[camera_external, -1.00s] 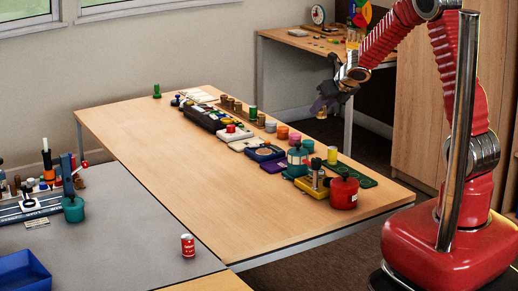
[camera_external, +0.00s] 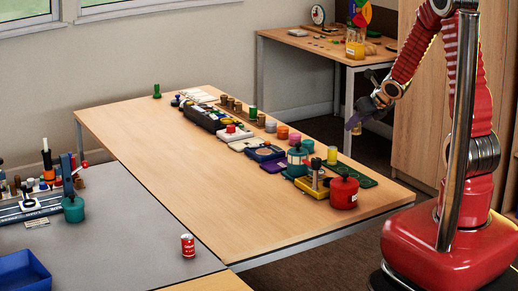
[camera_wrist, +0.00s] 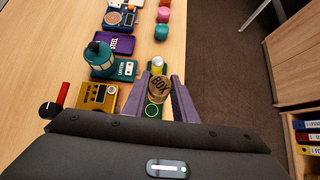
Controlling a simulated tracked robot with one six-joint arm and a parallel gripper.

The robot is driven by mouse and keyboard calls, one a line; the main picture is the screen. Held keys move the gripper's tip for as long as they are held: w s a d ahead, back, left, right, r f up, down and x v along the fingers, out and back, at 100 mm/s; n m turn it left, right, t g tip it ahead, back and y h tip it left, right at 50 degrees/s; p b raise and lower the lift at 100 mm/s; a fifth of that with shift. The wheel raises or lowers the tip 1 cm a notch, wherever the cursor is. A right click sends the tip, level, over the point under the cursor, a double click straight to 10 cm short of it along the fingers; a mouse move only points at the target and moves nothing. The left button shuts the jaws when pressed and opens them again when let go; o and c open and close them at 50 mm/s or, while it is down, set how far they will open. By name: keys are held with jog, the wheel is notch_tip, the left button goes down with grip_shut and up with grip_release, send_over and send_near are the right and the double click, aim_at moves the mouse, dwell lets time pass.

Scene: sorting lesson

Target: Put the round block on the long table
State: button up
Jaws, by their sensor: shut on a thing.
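The round block (camera_wrist: 158,88) is a short wooden cylinder with dark lettering on its top. My gripper (camera_wrist: 158,96) has its purple fingers shut on both sides of it in the wrist view.
A row of items lines the table's right side, including a red pot (camera_external: 344,194), a teal lantern (camera_external: 297,161) and a yellow cylinder (camera_external: 332,155). A desk (camera_external: 290,40) stands behind. A grey table (camera_external: 130,230) with a red can (camera_external: 188,246) adjoins at left.

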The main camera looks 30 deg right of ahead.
jog(key=shift+s+d+f, duration=0.25)
jog(key=shift+d, duration=0.15)
jog(key=shift+w+d+f+n+y, duration=1.35)
jog(key=shift+w+d, duration=0.8)
jog(key=shift+w, duration=0.75)
jog(key=shift+w+d+f+n+y, duration=0.9)
jog(key=shift+w+d+n, duration=1)
jog(key=shift+w, duration=0.95)
jog(key=s+a+n+g+y, duration=0.3)
jog(key=s+n+g+y, duration=0.1)
jog(key=n, duration=0.3)
jog(key=shift+s+r+g+y, duration=0.2)
jog(key=shift+s+g+y, duration=0.15)
jog(key=shift+s+g, duration=0.4)
jog(key=shift+s, duration=0.15)
send_over(357, 167)
jog(key=shift+t, duration=0.25)
jog(key=shift+f, duration=3.15)
